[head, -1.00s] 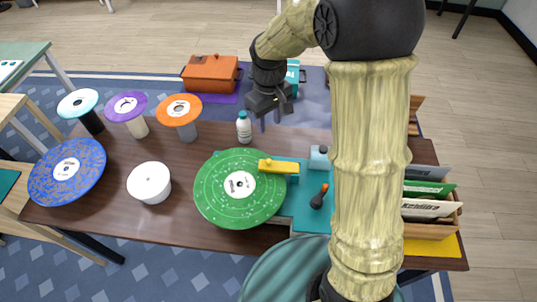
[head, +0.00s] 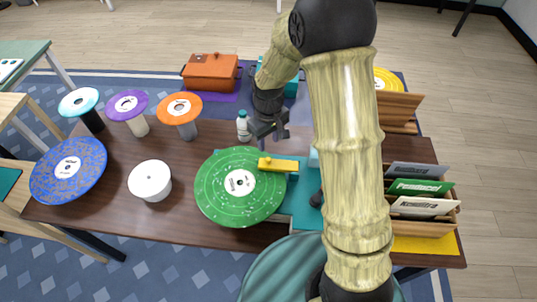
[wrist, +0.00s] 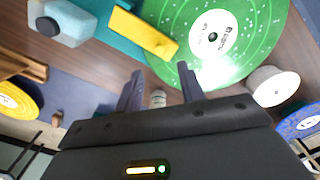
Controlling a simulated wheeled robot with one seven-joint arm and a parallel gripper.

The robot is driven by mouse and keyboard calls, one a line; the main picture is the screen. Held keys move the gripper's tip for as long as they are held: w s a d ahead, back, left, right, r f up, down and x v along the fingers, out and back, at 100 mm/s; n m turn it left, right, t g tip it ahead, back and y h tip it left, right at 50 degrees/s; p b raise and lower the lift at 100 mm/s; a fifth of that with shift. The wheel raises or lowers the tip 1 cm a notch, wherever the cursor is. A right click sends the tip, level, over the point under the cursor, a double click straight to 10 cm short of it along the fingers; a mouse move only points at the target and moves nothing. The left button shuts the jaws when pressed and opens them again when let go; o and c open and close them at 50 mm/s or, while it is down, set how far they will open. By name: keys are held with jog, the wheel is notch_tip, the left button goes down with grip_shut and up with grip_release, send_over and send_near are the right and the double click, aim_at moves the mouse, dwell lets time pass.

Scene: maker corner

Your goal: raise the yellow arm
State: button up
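The yellow arm (head: 278,164) is a short yellow bar with a round knob, on the teal turntable base (head: 303,205). It reaches over the edge of the green speckled record (head: 222,193) and looks lowered. In the wrist view the yellow arm (wrist: 146,36) lies at the upper middle beside the green record (wrist: 222,52). My gripper (head: 279,146) hangs above and behind the yellow arm, apart from it. In the wrist view its two fingers (wrist: 160,92) are spread with nothing held between them.
A white cylinder (head: 150,182) and a blue record (head: 68,170) are at the left. A crate of sleeves (head: 425,228) is at the right. An orange box (head: 211,72) stands behind.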

aim_at(268, 159)
notch_tip(268, 159, down, 9)
jog(key=shift+r+p, duration=0.2)
jog(key=shift+p, duration=0.3)
grip_shut()
